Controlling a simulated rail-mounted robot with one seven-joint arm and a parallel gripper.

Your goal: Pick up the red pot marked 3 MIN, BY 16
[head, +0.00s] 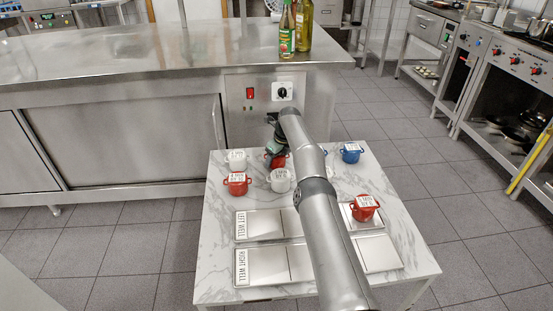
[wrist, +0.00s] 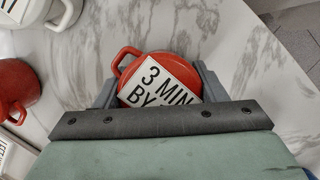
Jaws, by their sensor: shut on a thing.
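The red pot (wrist: 182,63) shows in the wrist view with a white lid label reading "3 MIN" and "BY 1"; the rest of that line is hidden by my gripper. My gripper (wrist: 158,87) is shut on this pot, with one grey finger on each side of its body. One looped handle sticks out at upper left. In the head view the pot (head: 268,156) is partly hidden behind my gripper, at the back of the marble table. I cannot tell whether it is touching the table or just above it.
White pots (head: 236,165) (head: 280,187) and another red pot (head: 236,190) stand close by. A blue pot (head: 350,157) is at back right. A red pot (head: 364,214) stands on a metal plate at right. Trays marked LEFT WELL (head: 265,226) and RIGHT WELL (head: 262,267) lie in front.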

